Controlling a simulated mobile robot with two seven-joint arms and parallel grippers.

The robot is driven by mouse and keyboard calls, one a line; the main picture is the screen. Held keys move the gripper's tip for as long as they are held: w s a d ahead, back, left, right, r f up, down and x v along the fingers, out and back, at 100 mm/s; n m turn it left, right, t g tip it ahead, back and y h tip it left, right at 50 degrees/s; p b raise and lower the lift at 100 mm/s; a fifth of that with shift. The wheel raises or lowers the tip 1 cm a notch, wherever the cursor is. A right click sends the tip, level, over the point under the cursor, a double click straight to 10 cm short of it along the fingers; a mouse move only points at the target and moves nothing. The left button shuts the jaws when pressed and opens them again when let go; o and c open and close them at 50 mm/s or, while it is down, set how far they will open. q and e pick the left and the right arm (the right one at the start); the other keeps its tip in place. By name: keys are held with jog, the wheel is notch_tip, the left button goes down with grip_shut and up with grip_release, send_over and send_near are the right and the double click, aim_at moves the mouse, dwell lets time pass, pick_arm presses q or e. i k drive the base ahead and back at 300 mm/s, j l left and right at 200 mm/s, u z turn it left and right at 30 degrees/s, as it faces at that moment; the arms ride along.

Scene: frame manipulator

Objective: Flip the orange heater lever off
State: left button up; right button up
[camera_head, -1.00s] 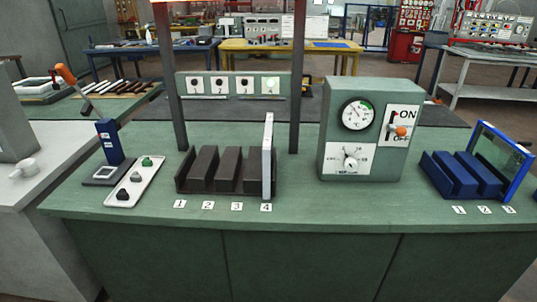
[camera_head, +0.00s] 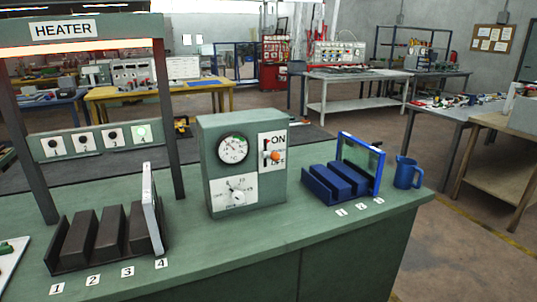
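The orange heater lever (camera_head: 275,155) is on the right part of the front face of a grey-green control box (camera_head: 217,174). It sits on a white plate marked ON at the top, with partly covered lettering at the bottom. The orange knob is around the middle of the plate; whether it counts as on or off is hard to tell at this size. A round gauge (camera_head: 233,149) and a dial (camera_head: 238,197) are to the left of the lever. Neither of my grippers is in the view.
The box stands on a green bench (camera_head: 255,231). A dark slotted rack (camera_head: 106,240) holding a pale panel (camera_head: 152,208) stands left, under the HEATER frame (camera_head: 85,33). A blue rack (camera_head: 333,183) with a blue-framed panel and a blue mug (camera_head: 407,172) stand right. The bench front is clear.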

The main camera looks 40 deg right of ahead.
aim_at(274, 156)
jog(key=z, duration=1.6)
jog(key=i+j, duration=0.1)
jog(key=i, duration=0.5)
